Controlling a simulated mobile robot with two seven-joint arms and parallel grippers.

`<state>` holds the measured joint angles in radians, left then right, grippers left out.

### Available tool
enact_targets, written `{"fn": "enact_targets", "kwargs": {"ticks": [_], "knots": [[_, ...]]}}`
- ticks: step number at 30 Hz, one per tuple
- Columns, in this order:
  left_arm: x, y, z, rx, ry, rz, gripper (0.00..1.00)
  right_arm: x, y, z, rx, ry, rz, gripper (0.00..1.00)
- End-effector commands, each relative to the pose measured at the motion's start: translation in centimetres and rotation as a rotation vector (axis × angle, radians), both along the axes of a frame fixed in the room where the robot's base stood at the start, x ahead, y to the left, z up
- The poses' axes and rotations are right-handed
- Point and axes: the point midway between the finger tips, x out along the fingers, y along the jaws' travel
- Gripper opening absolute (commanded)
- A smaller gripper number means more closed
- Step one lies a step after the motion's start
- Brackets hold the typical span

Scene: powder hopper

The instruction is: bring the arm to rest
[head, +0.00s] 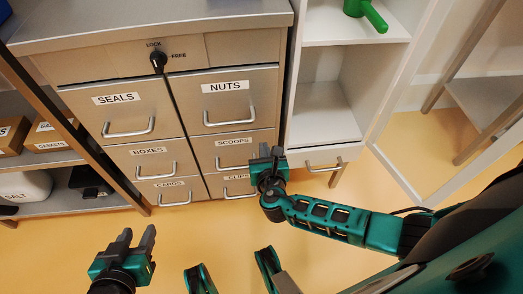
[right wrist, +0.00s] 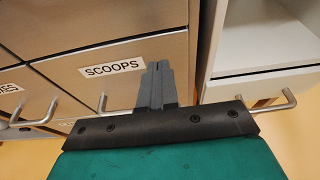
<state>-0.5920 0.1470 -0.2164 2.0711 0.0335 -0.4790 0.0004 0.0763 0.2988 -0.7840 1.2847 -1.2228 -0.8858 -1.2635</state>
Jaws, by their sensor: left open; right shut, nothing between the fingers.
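My right gripper (head: 270,155) is in front of the lower right drawers of the metal cabinet, near the SCOOPS drawer (head: 237,146). Its fingers are together with nothing between them; they also show in the right wrist view (right wrist: 157,80). It covers part of the drawer below, and I cannot tell whether it touches the cabinet. My right arm (head: 335,221) reaches in from the right. My left gripper (head: 138,243) is at the lower left, open and empty, above the floor.
The cabinet has drawers labelled SEALS (head: 116,98), NUTS (head: 228,86) and BOXES (head: 149,152), all shut, and a LOCK/FREE knob (head: 158,60). A white shelf unit (head: 327,118) with a green object (head: 367,14) stands right. The floor (head: 200,235) in front is clear.

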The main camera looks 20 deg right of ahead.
Motion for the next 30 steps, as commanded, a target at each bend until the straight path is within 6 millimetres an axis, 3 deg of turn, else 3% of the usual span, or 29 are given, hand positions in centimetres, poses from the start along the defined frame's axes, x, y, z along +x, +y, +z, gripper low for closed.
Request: {"fn": "enact_targets", "kwargs": {"ticks": [6, 12, 18, 26, 30], "knots": [[-0.3, 0.4, 1.6, 0.013, 0.008, -0.005, 0.43, -4.8, 1.3, 1.8, 0.002, 0.004, 0.002, 0.0], [-0.2, 0.3, 2.6, 0.011, 0.003, -0.005, 0.43, -7.9, 2.2, 2.7, 0.001, 0.003, 0.002, 0.0], [-0.1, 0.3, 2.9, 0.009, 0.001, -0.003, 0.43, -9.2, 2.6, 3.0, 0.001, 0.001, 0.001, 0.0], [0.1, 0.0, 3.1, -0.001, -0.004, 0.002, 0.43, -9.3, 2.6, 3.0, 0.009, 0.001, -0.006, 0.0], [0.2, 0.0, 3.1, -0.002, -0.004, 0.003, 0.43, -9.7, 1.7, 3.8, 0.192, -0.001, -0.148, 0.0]]}}
